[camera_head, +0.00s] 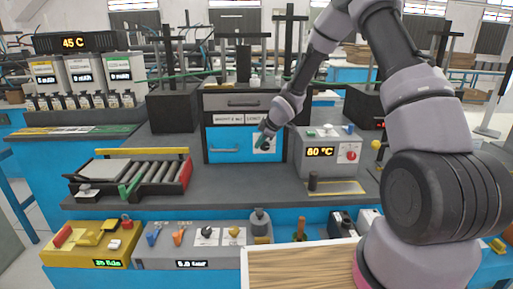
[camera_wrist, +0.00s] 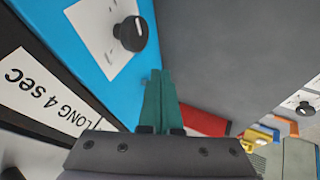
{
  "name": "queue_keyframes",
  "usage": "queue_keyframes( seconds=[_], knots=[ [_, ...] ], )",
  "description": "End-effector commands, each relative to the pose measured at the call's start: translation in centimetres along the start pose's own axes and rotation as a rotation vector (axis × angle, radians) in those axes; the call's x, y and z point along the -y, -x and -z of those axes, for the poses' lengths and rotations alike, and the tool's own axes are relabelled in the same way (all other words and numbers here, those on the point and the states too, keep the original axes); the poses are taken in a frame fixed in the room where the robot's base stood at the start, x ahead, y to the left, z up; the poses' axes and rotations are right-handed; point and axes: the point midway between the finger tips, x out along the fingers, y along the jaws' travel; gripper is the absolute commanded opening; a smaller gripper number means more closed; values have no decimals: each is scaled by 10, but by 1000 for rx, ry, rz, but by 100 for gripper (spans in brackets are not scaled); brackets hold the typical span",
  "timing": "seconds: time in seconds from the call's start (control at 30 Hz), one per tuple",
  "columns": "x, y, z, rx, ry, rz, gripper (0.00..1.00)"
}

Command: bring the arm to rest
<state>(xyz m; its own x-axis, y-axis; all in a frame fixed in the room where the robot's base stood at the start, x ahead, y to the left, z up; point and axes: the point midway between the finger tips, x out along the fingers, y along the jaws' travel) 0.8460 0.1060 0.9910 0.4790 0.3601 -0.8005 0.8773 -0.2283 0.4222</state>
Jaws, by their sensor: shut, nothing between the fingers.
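My gripper (camera_head: 262,138) is in front of the right side of a blue-fronted cabinet (camera_head: 228,150), near a white plate with a dark knob. In the wrist view its two teal fingers (camera_wrist: 158,76) lie side by side, shut and empty. The dark knob (camera_wrist: 131,33) on its white plate (camera_wrist: 98,30) is up and left of the fingertips, apart from them. My arm reaches from the right of the head view, bent at the elbow high up, down to the cabinet.
A grey box reading 60 °C (camera_head: 322,152) stands right of the gripper. A roller tray (camera_head: 132,178) lies left on the dark bench. A yellow box (camera_head: 92,243) and a grey switch box (camera_head: 203,247) sit in front. A white-rimmed wooden board (camera_head: 300,267) is at the bottom.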

Motion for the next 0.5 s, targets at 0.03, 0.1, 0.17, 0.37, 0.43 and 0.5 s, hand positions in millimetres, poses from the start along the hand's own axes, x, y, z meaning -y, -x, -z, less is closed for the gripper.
queue_keyframes(
  seconds=[0.03,0.1,0.17,0.37,0.43,0.5],
  knots=[
    [-1,9,0,0,-1,-2,0],
    [-1,20,-1,1,-2,-2,0],
    [-1,30,-1,1,-3,-2,0],
    [0,55,-1,1,-3,0,0],
    [0,60,-1,3,-4,-1,0],
    [-3,69,-1,15,-16,-9,0]
  ],
)
